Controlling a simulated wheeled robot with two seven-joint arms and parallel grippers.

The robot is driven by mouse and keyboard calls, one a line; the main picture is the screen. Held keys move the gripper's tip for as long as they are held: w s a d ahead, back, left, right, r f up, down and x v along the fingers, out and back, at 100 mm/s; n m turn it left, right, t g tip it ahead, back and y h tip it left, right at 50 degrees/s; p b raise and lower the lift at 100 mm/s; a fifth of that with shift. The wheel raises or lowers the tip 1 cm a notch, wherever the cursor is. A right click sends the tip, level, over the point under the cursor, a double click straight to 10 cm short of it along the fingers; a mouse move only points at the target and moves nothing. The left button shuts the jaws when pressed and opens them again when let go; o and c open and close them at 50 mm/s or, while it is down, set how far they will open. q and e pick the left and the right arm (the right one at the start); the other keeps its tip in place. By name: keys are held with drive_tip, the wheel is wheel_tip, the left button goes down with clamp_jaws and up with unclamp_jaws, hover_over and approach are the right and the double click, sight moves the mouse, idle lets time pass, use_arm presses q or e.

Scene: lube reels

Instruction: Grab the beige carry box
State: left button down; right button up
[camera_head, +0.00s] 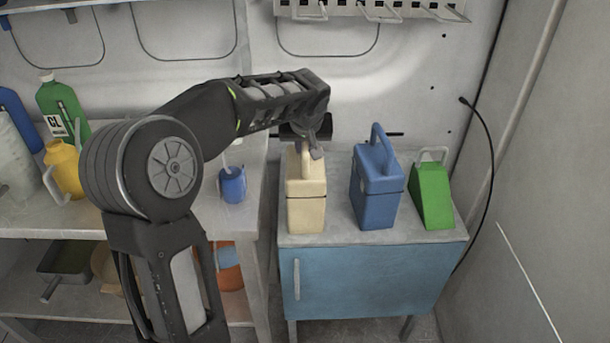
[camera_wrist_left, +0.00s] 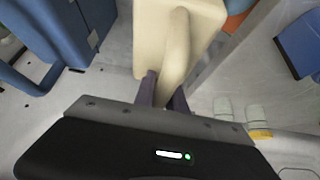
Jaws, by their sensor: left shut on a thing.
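The beige carry box (camera_head: 306,196) stands upright on the blue cabinet's grey top, at its left end. My left gripper (camera_head: 314,149) is above it, with its fingers at the box's handle. In the left wrist view the beige box (camera_wrist_left: 151,38) shows from above, and the fingers (camera_wrist_left: 161,92) of my left gripper are shut on either side of its handle (camera_wrist_left: 178,50). Much of the handle is hidden by the gripper in the head view. My right gripper is in neither view.
A blue carry box (camera_head: 376,190) stands close to the right of the beige one. A green container (camera_head: 431,196) is at the cabinet top's right end. A small blue jug (camera_head: 232,185) and a yellow jug (camera_head: 65,168) stand on the left bench. A wall is behind the cabinet (camera_head: 375,281).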

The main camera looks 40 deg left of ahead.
use_arm(q)
drive_tip(key=shift+r, duration=0.2)
wheel_tip(320, 180, up, 10)
drive_tip(key=shift+f, duration=0.1)
idle(0.8)
